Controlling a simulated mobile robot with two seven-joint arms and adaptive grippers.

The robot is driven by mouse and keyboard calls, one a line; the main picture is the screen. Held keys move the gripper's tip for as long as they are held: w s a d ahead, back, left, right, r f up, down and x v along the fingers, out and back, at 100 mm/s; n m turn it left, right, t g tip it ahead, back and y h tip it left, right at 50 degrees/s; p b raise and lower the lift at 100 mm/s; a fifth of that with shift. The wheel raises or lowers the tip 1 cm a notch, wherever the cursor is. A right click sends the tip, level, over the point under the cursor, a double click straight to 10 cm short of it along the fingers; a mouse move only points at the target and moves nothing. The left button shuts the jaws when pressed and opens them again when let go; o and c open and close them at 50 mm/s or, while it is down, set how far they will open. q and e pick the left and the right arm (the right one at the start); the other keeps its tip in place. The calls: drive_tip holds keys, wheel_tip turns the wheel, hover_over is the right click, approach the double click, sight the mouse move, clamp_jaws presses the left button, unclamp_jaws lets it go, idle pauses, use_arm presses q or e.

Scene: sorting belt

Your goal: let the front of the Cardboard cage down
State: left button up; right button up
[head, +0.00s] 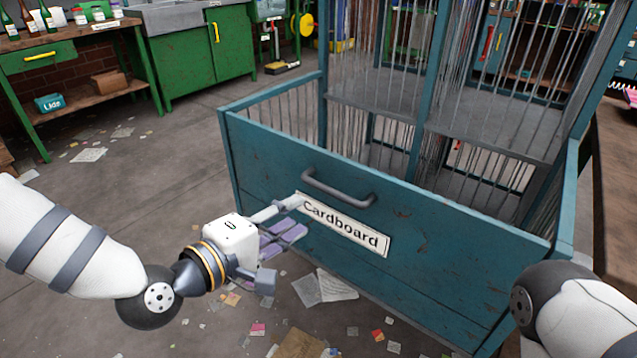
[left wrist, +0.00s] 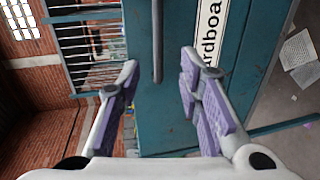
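The Cardboard cage is a blue-green metal cage with bars and a solid front panel (head: 430,215), which stands upright. A grey bar handle (head: 338,188) sits near the panel's top edge, above a white "Cardboard" label (head: 345,225). My left gripper (head: 288,222) is in front of the panel, near the label's left end and below and left of the handle. In the left wrist view the handle (left wrist: 157,40) lies ahead between the two open, purple-padded fingers (left wrist: 160,90), not gripped. My right arm shows at the lower right, but its gripper is out of view.
Green cabinets (head: 205,60) and a workbench (head: 70,65) with bottles stand at the back left. A brown table (head: 615,160) edges the right side. Paper scraps (head: 325,288) litter the floor below the panel. The floor at left is mostly clear.

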sight(330, 194)
use_arm(q)
drive_tip(key=b+x, duration=0.1)
drive_tip(key=x, duration=1.1)
drive_tip(key=shift+d+r, duration=0.15)
drive_tip(key=shift+d, duration=0.05)
clamp_jaws()
